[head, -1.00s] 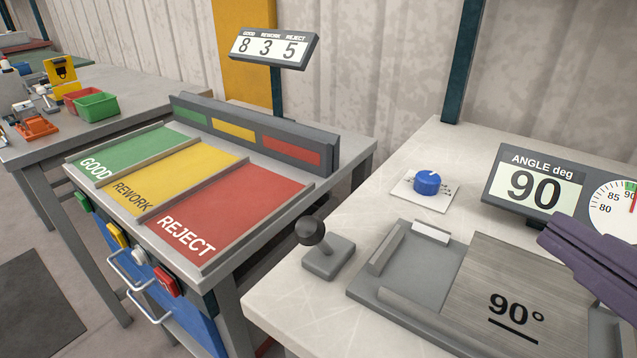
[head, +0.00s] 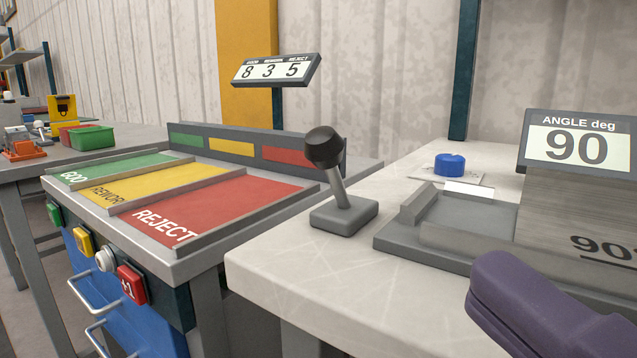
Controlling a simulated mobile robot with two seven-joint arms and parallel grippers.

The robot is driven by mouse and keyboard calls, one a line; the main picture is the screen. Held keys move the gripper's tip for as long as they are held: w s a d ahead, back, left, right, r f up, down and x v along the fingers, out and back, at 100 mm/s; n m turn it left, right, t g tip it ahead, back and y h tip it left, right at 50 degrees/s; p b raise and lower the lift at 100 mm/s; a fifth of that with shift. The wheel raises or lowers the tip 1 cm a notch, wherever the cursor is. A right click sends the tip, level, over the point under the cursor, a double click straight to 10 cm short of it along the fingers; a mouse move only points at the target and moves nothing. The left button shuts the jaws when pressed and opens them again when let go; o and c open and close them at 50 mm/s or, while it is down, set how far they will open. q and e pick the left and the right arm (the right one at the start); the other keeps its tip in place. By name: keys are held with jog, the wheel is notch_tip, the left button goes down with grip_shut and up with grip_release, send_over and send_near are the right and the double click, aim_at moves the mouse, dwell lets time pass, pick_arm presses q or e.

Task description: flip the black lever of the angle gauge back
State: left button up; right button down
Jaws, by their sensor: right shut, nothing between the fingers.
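The black lever (head: 324,148) has a round dark knob on a metal stem. It rises from a small grey base (head: 344,215) on the left part of the pale worktable, its knob tilted to the left. The angle gauge display (head: 577,146) behind reads 90. In front of it is the grey gauge bed (head: 440,241) with a metal piece marked 90 (head: 590,215). My right gripper (head: 490,285) is purple, at the lower right, in front of the gauge bed. It is shut, empty, and apart from the lever. My left gripper is not in view.
A blue knob (head: 449,164) sits on a white plate behind the gauge bed. At left stands the sorting table with green, yellow and red (head: 228,208) lanes. The worktable surface (head: 300,268) around the lever base is clear.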

jog(key=p, duration=0.2)
send_near(331, 154)
jog(key=x, duration=0.5)
jog(key=shift+w, duration=0.35)
jog(key=shift+w+a, duration=0.25)
jog(key=shift+w, duration=0.35)
jog(key=shift+r, duration=0.1)
